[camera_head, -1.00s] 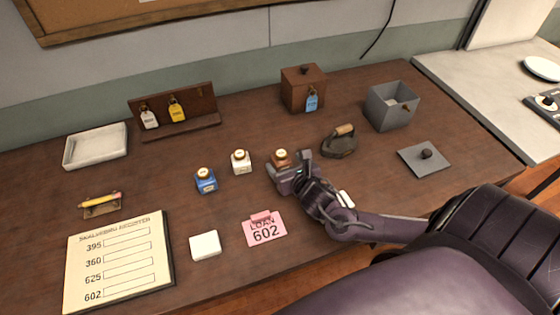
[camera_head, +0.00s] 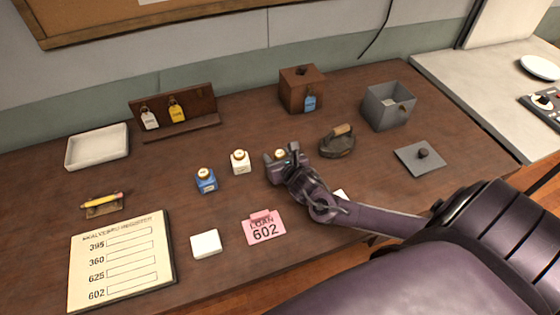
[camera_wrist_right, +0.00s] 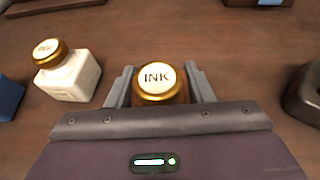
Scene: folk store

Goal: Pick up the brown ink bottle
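The brown ink bottle (camera_wrist_right: 158,86) stands on the desk with its gold-rimmed "INK" cap facing up in the right wrist view. In the head view only its cap (camera_head: 280,154) shows past my right gripper (camera_head: 285,160), which hides its body. In the right wrist view, my right gripper (camera_wrist_right: 160,88) has one finger on each side of the bottle, open around it. Whether the fingers touch the glass is hard to tell. My left gripper is not in view.
A white ink bottle (camera_head: 240,162) stands close to the left, with a blue ink bottle (camera_head: 205,180) beyond it. A small iron (camera_head: 338,146) stands to the right. A wooden box (camera_head: 302,92) stands behind.

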